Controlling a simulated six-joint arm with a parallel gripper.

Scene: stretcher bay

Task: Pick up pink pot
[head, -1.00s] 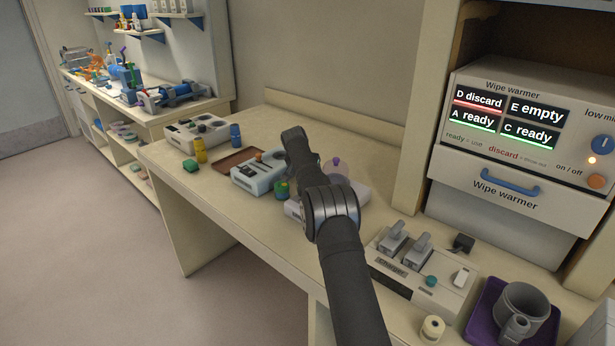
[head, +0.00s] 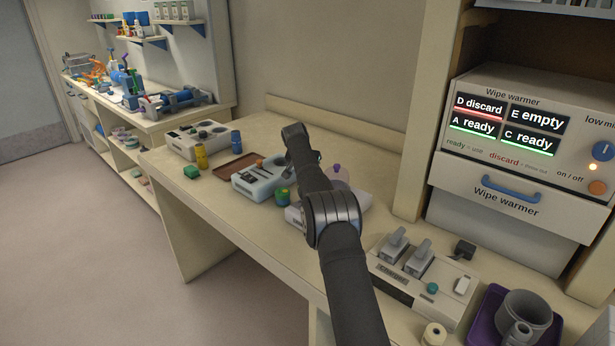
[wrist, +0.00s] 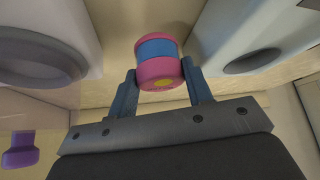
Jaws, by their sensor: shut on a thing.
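In the head view my dark arm reaches over the bench and hides the gripper and the pink pot.
A charger (head: 392,276) and a purple tray (head: 476,322) are nearer. The wipe warmer (head: 465,150) stands right.

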